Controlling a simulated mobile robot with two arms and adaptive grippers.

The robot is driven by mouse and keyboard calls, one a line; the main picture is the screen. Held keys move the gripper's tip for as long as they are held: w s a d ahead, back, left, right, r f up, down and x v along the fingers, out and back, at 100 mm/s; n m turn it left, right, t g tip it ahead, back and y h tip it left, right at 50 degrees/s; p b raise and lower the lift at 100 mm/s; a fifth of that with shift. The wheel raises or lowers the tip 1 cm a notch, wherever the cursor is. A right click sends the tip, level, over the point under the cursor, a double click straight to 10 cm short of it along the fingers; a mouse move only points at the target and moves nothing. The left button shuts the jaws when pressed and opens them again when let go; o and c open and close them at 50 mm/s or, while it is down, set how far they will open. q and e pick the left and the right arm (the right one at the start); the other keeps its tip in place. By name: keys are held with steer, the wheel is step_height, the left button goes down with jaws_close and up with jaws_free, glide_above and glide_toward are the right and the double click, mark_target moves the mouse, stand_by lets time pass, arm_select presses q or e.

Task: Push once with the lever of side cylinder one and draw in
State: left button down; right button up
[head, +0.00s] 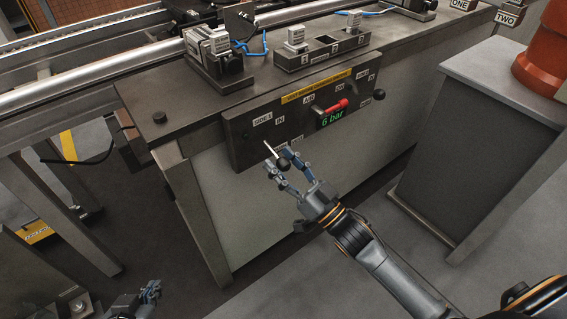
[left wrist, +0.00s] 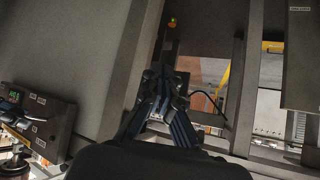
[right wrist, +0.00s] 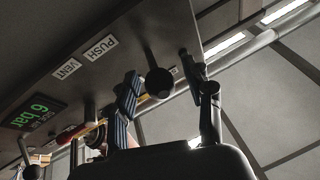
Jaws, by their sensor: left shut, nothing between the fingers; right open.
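The side one lever (head: 271,149) is a thin metal rod with a black ball knob (head: 283,164), sticking out of the dark panel below the SIDE 1 label (head: 262,121). My right gripper (head: 282,160) is open, with its fingers on either side of the knob. In the right wrist view the knob (right wrist: 160,82) stands between the spread fingers, apparently touching neither, near the PUSH label (right wrist: 101,47) and VENT label (right wrist: 67,68). My left gripper (head: 152,290) is shut and empty at the bottom left, away from the panel; its fingers also show in the left wrist view (left wrist: 160,102).
On the same panel are a red lever (head: 335,106), a green "6 bar" display (head: 333,117) and another black knob (head: 379,95) at the right. The bench top (head: 160,95) carries grey blocks. A grey cabinet (head: 440,150) with an orange object (head: 542,65) stands at the right.

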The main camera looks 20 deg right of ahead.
jaws_close()
